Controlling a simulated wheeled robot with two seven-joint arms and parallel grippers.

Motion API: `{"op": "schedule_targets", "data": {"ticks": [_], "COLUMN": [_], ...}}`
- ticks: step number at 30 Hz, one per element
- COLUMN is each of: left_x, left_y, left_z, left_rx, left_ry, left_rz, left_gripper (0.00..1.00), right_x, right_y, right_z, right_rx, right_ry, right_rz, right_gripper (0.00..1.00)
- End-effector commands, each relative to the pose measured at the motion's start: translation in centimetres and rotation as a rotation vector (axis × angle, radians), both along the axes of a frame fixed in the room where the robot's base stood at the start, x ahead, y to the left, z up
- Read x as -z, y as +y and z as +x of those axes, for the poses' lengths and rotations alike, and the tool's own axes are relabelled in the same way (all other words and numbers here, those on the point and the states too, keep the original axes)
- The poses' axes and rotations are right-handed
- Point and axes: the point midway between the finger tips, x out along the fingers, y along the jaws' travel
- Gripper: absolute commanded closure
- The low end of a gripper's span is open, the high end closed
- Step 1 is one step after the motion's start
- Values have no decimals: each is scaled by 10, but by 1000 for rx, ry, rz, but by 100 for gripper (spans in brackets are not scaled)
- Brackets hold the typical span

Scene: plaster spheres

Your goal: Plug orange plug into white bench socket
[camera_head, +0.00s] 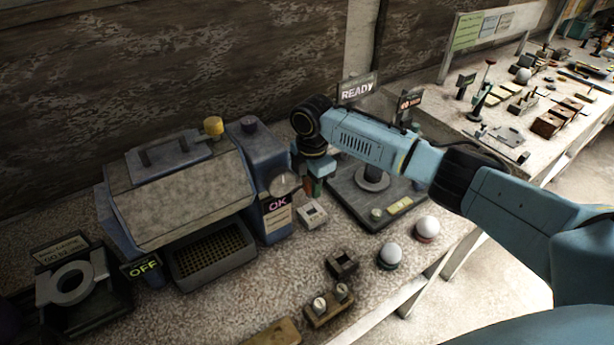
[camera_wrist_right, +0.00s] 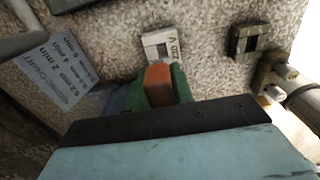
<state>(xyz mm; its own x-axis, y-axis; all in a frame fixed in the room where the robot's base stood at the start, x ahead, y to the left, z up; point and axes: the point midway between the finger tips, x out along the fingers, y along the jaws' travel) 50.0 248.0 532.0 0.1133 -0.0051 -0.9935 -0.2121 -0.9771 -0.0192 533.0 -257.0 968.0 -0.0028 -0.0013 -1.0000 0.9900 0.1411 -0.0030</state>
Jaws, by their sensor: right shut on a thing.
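The orange plug (camera_wrist_right: 158,84) is held between the green fingers of my right gripper (camera_wrist_right: 158,88) in the right wrist view. The white bench socket (camera_wrist_right: 155,42), marked 220 V, lies just beyond the plug's tip in that view. Whether they touch cannot be told. In the head view my right gripper (camera_head: 314,184) points down, just above and behind the white socket (camera_head: 312,214) on the bench. There the plug is mostly hidden by the gripper. My left gripper is not in view.
A blue-grey machine (camera_head: 186,192) with an OK sign stands close left of the socket. A dark stand base (camera_head: 352,205) is close right. A small dark block (camera_head: 342,264) and two pale spheres (camera_head: 389,256) (camera_head: 427,229) are in front.

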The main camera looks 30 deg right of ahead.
Motion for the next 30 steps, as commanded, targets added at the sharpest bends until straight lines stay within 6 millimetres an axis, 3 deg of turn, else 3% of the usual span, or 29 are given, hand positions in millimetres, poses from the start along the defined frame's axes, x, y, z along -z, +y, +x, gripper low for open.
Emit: {"op": "schedule_targets", "data": {"ticks": [10,17,30], "left_x": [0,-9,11], "left_y": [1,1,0], "left_z": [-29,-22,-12], "left_rx": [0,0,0], "left_ry": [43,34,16], "left_rz": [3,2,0], "left_gripper": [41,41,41], "right_x": [-1,0,42], "right_y": [0,-1,-1], "right_z": [0,0,0], "right_rx": [1,2,2], "right_ry": [0,0,1], "right_rz": [0,0,0], "right_gripper": [99,99,99]}}
